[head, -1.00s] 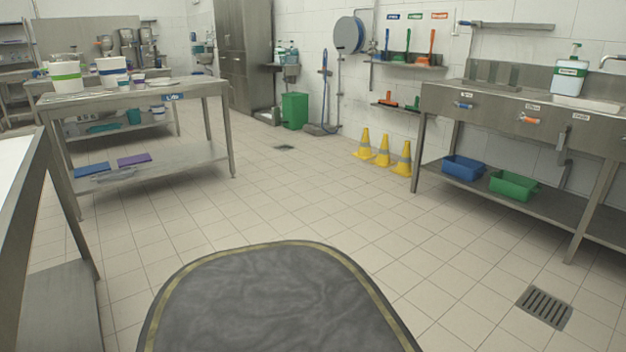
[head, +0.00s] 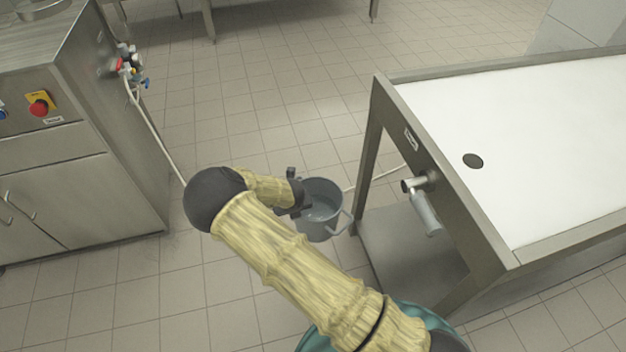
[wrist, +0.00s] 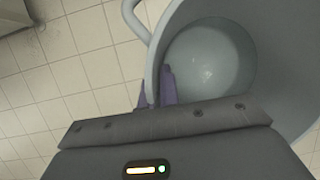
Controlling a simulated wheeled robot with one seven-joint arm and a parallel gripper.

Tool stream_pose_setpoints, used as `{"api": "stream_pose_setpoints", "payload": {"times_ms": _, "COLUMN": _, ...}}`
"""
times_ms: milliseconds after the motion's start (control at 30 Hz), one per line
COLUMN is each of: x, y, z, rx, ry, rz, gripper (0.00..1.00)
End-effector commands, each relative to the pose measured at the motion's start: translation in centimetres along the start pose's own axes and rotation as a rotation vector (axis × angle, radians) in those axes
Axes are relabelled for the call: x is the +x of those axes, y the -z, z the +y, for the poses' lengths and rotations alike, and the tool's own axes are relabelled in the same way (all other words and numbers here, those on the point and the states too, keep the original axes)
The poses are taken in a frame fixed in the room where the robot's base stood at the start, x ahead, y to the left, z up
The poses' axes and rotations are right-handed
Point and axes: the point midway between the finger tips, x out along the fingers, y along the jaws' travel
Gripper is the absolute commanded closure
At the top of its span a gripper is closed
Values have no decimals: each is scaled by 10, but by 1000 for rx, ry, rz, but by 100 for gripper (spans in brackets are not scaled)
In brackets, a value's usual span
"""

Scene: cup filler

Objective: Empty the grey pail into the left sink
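The grey pail (head: 322,226) is low down between the steel cabinet and the white-topped table in the head view. I cannot tell whether its base touches the floor. In the wrist view the pail (wrist: 285,60) fills the upper right, with a pale, shiny bottom that looks like liquid. Its handle shows at the upper left. My gripper (wrist: 157,88) has its purple fingers close together at the rim, one inside and one outside, with the pail wall between them. In the head view my gripper (head: 299,204) is at the pail's left side. The left sink is not in view now.
The white-topped table (head: 560,130) with a drain hole and an outlet pipe (head: 425,210) stands close right of the pail. A steel cabinet (head: 75,190) with a red button stands at the left. A pale hose (head: 155,130) runs down from it. Floor behind the pail is clear.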

Motion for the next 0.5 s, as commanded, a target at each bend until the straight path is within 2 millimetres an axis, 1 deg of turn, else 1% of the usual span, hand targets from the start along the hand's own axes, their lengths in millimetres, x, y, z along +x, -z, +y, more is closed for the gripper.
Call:
{"api": "stream_pose_setpoints", "payload": {"times_ms": 33, "x": -18, "y": -14, "z": 7, "rx": -25, "ry": -8, "rz": -6, "gripper": 100}}
{"api": "stream_pose_setpoints", "payload": {"times_ms": 367, "x": -70, "y": -62, "z": 55, "rx": -160, "ry": -63, "rz": -18, "gripper": 100}}
{"api": "stream_pose_setpoints", "payload": {"times_ms": 500, "x": -94, "y": -81, "z": 76, "rx": -217, "ry": -88, "rz": -23, "gripper": 100}}
